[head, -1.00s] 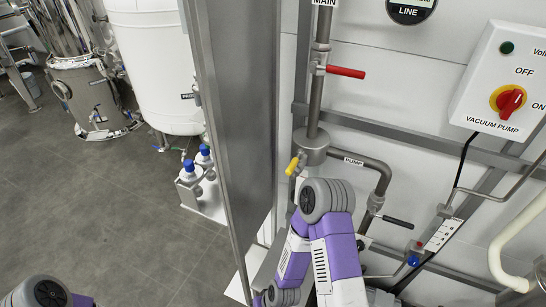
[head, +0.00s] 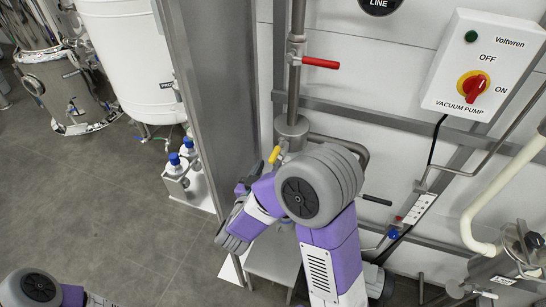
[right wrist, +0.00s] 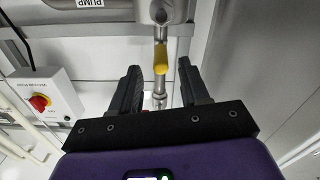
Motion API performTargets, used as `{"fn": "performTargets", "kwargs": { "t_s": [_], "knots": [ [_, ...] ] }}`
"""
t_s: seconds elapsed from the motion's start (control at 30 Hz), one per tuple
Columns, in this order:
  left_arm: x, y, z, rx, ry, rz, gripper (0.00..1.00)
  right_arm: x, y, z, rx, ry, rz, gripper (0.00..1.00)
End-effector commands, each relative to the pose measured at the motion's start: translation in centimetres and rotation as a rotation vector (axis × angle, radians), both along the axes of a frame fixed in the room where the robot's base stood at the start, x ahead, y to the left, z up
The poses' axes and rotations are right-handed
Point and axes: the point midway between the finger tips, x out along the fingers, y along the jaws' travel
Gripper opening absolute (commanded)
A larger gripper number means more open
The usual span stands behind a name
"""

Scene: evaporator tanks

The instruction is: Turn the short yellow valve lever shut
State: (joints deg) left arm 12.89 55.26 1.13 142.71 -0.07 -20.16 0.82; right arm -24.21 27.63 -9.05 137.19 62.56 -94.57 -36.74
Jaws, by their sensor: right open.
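The short yellow valve lever (head: 274,155) sticks out from a valve at the metal fitting on the vertical pipe, left of the pipe in the head view. My right gripper (head: 243,186) is just below and left of it, partly hidden by my own arm. In the right wrist view the yellow lever (right wrist: 160,58) shows between the two dark fingers, with a gap on each side. The right gripper is open and holds nothing. My left gripper is out of view; only part of the left arm shows at the bottom left.
A red lever (head: 320,62) sits higher on the same pipe, and a black-handled lever (head: 377,200) lower right. A metal panel (head: 205,70) stands close left of the pipe. A vacuum pump switch box (head: 482,68) is at the right. Floor at the left is open.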

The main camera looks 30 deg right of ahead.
Motion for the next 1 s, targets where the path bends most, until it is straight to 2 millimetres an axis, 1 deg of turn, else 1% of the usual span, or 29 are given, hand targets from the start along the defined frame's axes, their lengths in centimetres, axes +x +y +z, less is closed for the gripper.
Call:
{"fn": "performTargets", "kwargs": {
  "t_s": [0.03,0.1,0.3,0.63,0.67,0.93,1.0],
  "knots": [
    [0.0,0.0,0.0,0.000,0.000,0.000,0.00,0.6,-0.8,0.0,0.001,-0.002,-0.005,0.45],
    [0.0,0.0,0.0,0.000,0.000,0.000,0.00,1.3,-1.6,0.0,0.002,-0.002,-0.004,0.45],
    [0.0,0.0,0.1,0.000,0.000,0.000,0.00,2.7,-3.2,0.0,0.002,-0.001,0.000,0.45],
    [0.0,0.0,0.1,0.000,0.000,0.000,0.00,3.1,-3.5,0.0,0.002,0.000,0.003,0.45],
    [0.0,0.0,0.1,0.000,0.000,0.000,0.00,3.1,-3.5,0.0,0.002,0.000,0.003,0.42],
    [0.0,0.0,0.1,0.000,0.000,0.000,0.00,3.1,-3.5,0.0,0.002,0.000,0.003,0.01],
    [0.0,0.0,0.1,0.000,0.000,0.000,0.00,3.1,-3.5,0.0,0.002,0.000,0.003,0.00]
  ]
}}
